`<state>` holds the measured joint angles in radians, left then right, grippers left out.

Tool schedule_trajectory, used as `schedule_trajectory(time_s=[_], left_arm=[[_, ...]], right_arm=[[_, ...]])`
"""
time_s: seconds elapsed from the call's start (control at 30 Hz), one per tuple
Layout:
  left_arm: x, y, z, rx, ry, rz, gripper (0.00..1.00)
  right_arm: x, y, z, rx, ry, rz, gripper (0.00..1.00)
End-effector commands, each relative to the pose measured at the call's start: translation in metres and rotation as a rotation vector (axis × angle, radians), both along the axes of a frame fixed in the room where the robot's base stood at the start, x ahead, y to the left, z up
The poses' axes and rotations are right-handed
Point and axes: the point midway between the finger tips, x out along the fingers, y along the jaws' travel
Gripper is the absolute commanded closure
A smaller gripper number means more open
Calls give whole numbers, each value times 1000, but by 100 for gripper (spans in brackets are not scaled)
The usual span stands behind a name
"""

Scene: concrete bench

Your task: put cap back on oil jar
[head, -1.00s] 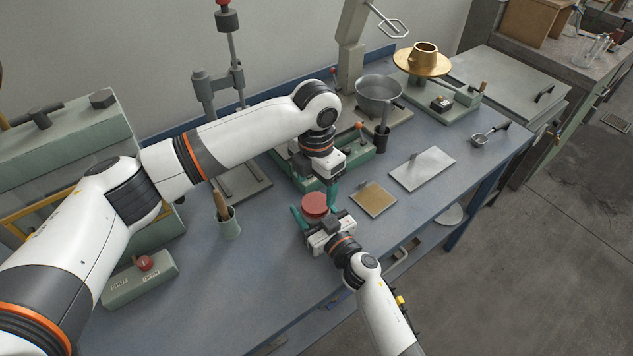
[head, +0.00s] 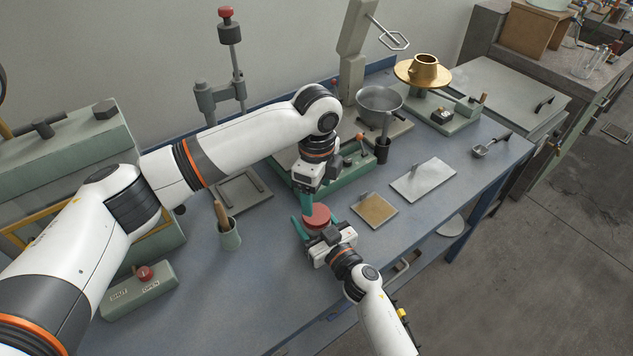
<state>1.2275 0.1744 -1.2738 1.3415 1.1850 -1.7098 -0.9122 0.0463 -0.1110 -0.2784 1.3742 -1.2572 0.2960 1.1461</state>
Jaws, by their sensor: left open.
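A round red piece (head: 317,215) shows near the bench's front edge, between my two grippers. It looks like the oil jar's lid or top. The jar body below it is mostly hidden, so I cannot tell how the cap sits. My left gripper (head: 308,203) points down from above, open, its teal fingers just behind and left of the red piece. I cannot tell whether they touch it. My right gripper (head: 316,226) reaches in from the front, with teal fingers low around the red piece. Whether they are closed on the jar is hidden.
A cork-coloured square plate (head: 375,210) and a grey plate (head: 423,179) lie to the right. A green cup with a wooden-handled tool (head: 229,234) stands left. A switch box (head: 138,291) is at front left. A metal bowl (head: 379,103) stands behind. Bench between cup and grippers is clear.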

Motion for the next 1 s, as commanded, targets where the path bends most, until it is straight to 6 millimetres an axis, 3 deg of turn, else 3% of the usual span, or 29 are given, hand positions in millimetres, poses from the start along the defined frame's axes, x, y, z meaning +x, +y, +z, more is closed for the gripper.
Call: schedule_trajectory(time_s=[1.0], left_arm=[[0,0,16,0,0,2287,27]], right_arm=[[0,0,0,0,0,0,100]])
